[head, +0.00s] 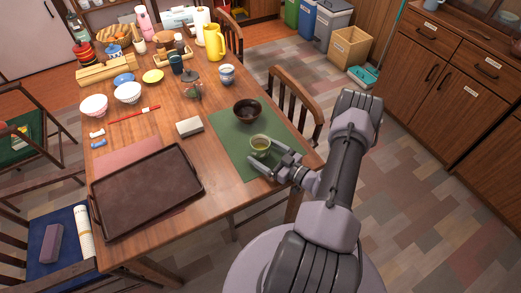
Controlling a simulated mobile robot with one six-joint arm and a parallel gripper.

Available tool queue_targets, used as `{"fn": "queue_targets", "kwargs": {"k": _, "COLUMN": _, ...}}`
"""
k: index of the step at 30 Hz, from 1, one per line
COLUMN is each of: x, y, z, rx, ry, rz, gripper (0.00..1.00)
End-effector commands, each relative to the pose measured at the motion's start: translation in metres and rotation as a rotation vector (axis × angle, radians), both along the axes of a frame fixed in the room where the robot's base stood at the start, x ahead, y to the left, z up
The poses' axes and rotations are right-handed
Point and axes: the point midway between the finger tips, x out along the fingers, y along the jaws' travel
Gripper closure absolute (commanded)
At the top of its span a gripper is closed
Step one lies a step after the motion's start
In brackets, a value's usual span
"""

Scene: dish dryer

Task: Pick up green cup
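My gripper (265,152) reaches in from the right, low over the placemat. Its two fingers are spread apart, with the cup at or just beyond the opening between the tips. I cannot tell whether a finger touches the cup. The fingers look open and hold nothing that I can see.
A dark bowl (247,110) sits behind the cup on the same placemat. A brown tray (146,190) lies at the table's near left. A chair (294,100) stands at the right edge.

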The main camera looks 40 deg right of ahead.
Motion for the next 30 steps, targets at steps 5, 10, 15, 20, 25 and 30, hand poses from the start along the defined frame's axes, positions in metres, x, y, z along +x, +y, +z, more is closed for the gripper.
{"fn": "queue_targets", "kwargs": {"k": 5, "x": 0.000, "y": 0.000, "z": 0.000, "rx": 0.000, "ry": 0.000, "rz": 0.000, "gripper": 0.47}}
{"fn": "queue_targets", "kwargs": {"k": 10, "x": 0.000, "y": 0.000, "z": 0.000, "rx": 0.000, "ry": 0.000, "rz": 0.001, "gripper": 0.81}}
{"fn": "queue_targets", "kwargs": {"k": 15, "x": 0.000, "y": 0.000, "z": 0.000, "rx": 0.000, "ry": 0.000, "rz": 0.001, "gripper": 0.91}}
{"fn": "queue_targets", "kwargs": {"k": 20, "x": 0.000, "y": 0.000, "z": 0.001, "rx": 0.000, "ry": 0.000, "rz": 0.001, "gripper": 0.91}}
{"fn": "queue_targets", "kwargs": {"k": 25, "x": 0.000, "y": 0.000, "z": 0.010, "rx": 0.000, "ry": 0.000, "rz": 0.001, "gripper": 0.91}}
{"fn": "queue_targets", "kwargs": {"k": 30, "x": 0.000, "y": 0.000, "z": 0.026, "rx": -0.001, "ry": -0.001, "rz": 0.001, "gripper": 0.91}}
